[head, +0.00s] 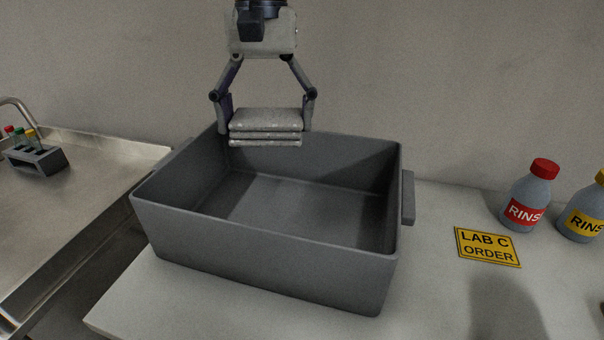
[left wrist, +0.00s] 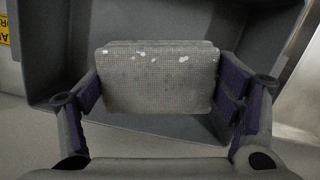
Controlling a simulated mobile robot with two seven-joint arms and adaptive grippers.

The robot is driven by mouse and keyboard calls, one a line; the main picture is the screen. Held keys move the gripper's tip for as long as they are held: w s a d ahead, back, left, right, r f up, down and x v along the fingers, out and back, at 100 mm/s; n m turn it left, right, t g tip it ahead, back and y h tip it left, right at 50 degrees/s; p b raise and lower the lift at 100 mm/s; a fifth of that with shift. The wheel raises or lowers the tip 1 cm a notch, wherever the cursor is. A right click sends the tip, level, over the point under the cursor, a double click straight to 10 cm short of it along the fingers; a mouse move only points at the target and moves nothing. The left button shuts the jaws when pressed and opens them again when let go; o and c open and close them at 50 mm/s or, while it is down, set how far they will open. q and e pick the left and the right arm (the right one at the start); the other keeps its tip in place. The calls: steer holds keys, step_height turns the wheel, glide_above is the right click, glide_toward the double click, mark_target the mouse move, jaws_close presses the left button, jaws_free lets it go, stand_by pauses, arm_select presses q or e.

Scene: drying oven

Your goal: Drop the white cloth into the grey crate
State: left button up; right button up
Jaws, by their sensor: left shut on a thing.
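The white cloth (head: 266,122) is a folded, layered pad that looks greyish in this light. My left gripper (head: 267,115) is shut on it, with one finger at each side. The cloth hangs level over the back part of the grey crate (head: 262,262), near its far rim. In the left wrist view the cloth (left wrist: 158,82) shows light spots, and it lies between the fingers of the gripper (left wrist: 162,100). The crate (left wrist: 235,15) shows behind it there. The crate's visible floor is empty; part of it is hidden by the front wall. My right gripper is not in view.
A steel sink counter (head: 60,200) with a small rack of tubes (head: 36,158) lies at left. At right on the white table (head: 440,290) are a yellow sign (head: 487,247), a red-capped bottle (head: 530,196) and a yellow-capped bottle (head: 584,210). A wall stands behind.

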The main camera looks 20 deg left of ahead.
arm_select(q)
steer(key=shift+w+r, duration=0.1)
steer(key=shift+s+f, duration=0.25)
steer(key=shift+f, duration=0.05)
steer(key=f, duration=0.5)
steer(key=shift+s, duration=0.25)
steer(key=o, duration=1)
steer(key=shift+o, duration=0.2)
steer(key=r, duration=0.4)
steer(key=w+r, duration=0.1)
steer(key=r, duration=0.7)
steer(key=shift+w+a, duration=0.25)
steer(key=shift+w, duration=0.15)
